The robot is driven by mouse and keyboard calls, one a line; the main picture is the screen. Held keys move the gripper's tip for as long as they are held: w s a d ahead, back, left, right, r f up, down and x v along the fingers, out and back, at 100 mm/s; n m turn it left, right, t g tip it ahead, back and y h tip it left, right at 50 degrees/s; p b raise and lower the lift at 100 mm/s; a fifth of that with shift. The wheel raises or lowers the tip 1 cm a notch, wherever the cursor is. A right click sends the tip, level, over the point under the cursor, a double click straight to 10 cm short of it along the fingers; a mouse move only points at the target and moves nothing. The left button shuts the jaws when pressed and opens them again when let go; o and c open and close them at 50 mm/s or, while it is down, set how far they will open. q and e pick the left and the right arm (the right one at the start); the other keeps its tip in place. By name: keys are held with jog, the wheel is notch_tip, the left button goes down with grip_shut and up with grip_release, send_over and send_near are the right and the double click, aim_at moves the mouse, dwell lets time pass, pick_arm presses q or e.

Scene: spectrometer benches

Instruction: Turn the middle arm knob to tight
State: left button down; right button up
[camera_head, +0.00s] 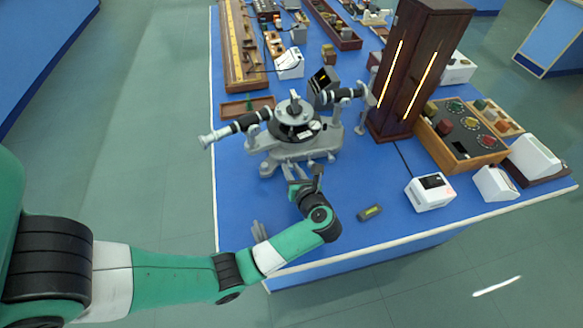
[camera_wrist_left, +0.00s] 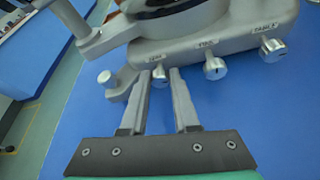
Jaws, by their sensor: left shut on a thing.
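The grey spectrometer (camera_head: 295,125) stands on the blue bench. Its base (camera_wrist_left: 205,38) fills the top of the left wrist view. Three silver knobs stick out along its front: a left one (camera_wrist_left: 159,76), a middle one (camera_wrist_left: 215,69) and a right one (camera_wrist_left: 273,50). My left gripper (camera_head: 295,181) is at the base's front. In the left wrist view its fingers (camera_wrist_left: 160,78) stand on both sides of the left knob and are shut on it; the middle knob is outside the fingers. My right gripper is out of view.
Another silver knob (camera_wrist_left: 104,77) sits at the left, close to my left finger. A dark wooden cabinet (camera_head: 415,65) stands right of the spectrometer. A small dark device (camera_head: 370,212) and a white box (camera_head: 430,191) lie toward the front right. A low tray (camera_head: 235,109) lies behind left.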

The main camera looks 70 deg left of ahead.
pick_arm(q)
jog(key=c, duration=0.7)
grip_release()
jog(key=shift+o, duration=0.2)
notch_tip(320, 180, up, 4)
jog(key=shift+p, duration=1)
jog(key=s+d+r+p, duration=0.5)
jog(key=s+d+r, duration=0.4)
jog(key=d, duration=0.1)
jog(key=shift+s+d, duration=0.2)
jog(key=shift+d, duration=0.05)
